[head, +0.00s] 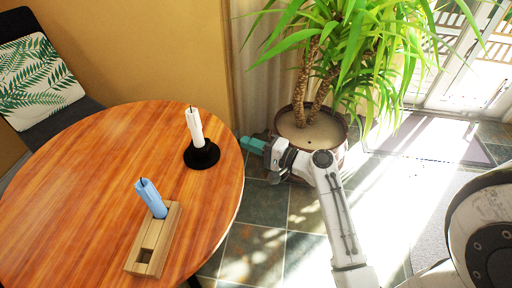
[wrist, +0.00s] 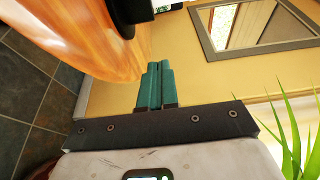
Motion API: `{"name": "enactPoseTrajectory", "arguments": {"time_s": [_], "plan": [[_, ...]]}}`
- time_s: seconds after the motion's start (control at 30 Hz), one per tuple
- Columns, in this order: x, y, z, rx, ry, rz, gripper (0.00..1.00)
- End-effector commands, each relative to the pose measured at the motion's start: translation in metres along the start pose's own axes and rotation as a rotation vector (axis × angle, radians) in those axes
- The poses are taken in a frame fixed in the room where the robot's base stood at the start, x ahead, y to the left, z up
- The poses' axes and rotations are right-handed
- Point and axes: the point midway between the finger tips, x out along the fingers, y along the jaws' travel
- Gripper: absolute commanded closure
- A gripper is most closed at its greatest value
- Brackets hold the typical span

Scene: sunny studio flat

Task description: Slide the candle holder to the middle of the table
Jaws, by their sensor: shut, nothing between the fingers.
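A black round candle holder (head: 203,157) with a white candle (head: 195,127) stands upright near the right edge of the round wooden table (head: 75,190). A wooden block holder (head: 137,265) with a blue candle (head: 151,198) stands nearer the front. My gripper (head: 250,145) is just right of the table edge, beside the black holder and apart from it. Its teal fingers (wrist: 154,84) are shut together and empty in the wrist view. There the black holder (wrist: 124,14) shows only partly, at the top edge, with the table (wrist: 85,35) beside it.
A large potted plant (head: 312,130) stands on the floor close behind my gripper. A dark chair with a leaf-print cushion (head: 35,75) is at the far left. The left and middle of the tabletop are clear. A framed mirror or window (wrist: 250,25) shows in the wrist view.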

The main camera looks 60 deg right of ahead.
Motion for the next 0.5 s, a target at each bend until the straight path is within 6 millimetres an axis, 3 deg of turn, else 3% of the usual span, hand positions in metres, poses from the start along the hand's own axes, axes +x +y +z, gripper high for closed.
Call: {"name": "enactPoseTrajectory", "arguments": {"time_s": [0.27, 0.5], "plan": [[0.055, 0.0, 0.001, -0.002, -0.003, 0.0, 1.0], [0.074, 0.0, 0.024, 0.0, -0.002, 0.002, 1.0]]}}
